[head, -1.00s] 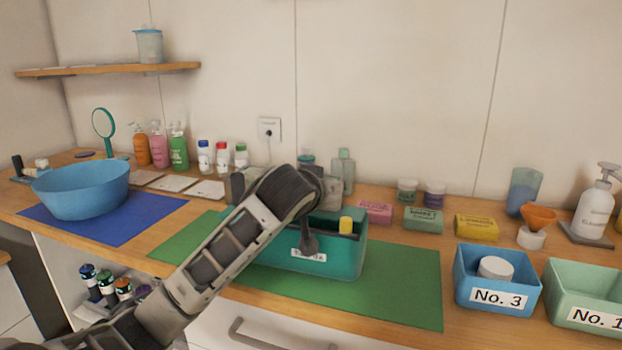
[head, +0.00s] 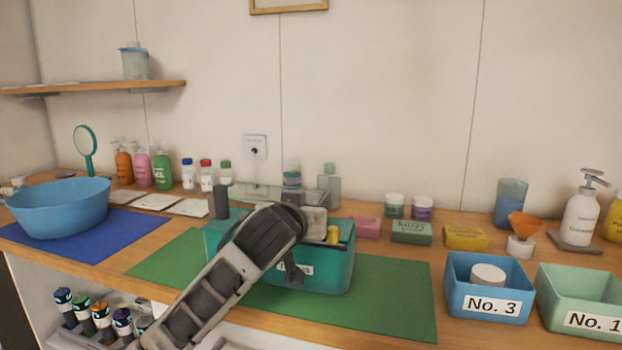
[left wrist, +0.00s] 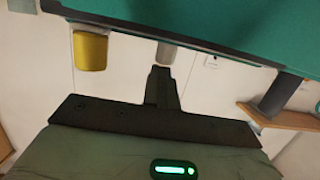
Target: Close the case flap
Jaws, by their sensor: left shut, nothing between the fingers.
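The teal case (head: 337,273) stands on the green mat (head: 397,290), with a white label on its front, partly covered by my left arm. A yellow-topped item (head: 332,235) sits in it; a yellow cylinder also shows in the left wrist view (left wrist: 90,52). A see-through panel (head: 262,192) shows behind the case; I cannot tell whether it is the flap. My left gripper (left wrist: 160,85) is shut and empty, its fingers pointing towards a broad teal surface (left wrist: 225,22). In the head view I cannot clearly make out its fingertips. My right gripper is out of view.
A dark cylinder (head: 221,202) is at the case's back left. Bottles (head: 330,186) and soap boxes (head: 411,232) line the back. The blue No. 3 bin (head: 462,300) is to the right. A blue bowl (head: 58,207) stands left. The right part of the green mat is clear.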

